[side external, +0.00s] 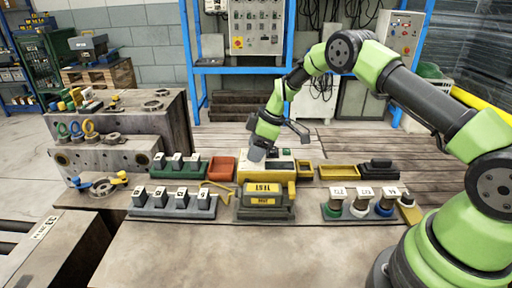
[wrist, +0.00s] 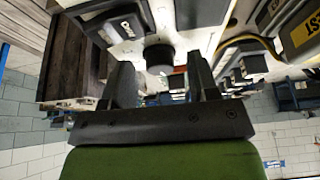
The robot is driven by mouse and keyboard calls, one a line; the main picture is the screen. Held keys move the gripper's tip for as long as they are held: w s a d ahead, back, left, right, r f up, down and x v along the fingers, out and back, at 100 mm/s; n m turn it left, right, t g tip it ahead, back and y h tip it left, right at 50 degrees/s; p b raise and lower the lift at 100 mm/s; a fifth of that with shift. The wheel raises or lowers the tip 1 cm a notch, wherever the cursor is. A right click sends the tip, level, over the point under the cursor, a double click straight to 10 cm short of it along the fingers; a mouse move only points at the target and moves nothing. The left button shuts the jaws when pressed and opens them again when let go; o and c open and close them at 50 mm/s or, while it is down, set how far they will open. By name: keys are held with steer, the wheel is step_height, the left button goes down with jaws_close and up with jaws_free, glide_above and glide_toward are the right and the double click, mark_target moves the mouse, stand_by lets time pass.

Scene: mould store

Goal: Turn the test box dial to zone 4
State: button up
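The box with a cream top and yellow sides (side external: 250,174), which I take as the test box, stands mid-bench. In the wrist view its pale top (wrist: 208,28) carries a round black dial (wrist: 160,57). My gripper (side external: 257,155) points down over this box. In the wrist view my gripper (wrist: 160,72) is open, with one dark finger on each side of the dial and a gap visible on both sides. I cannot tell how far the fingertips reach down beside it. The dial's pointer and zone marks cannot be read. In the side view my gripper hides the dial.
A dark block with yellow labels (side external: 263,202) stands just in front. Racks of numbered blocks (side external: 172,212) are at left, a red tray (side external: 222,169) beside the box. A yellow tray (side external: 339,172) and capped cylinders (side external: 361,207) are at right. The front bench is clear.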

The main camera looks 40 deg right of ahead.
steer(key=c, duration=0.9)
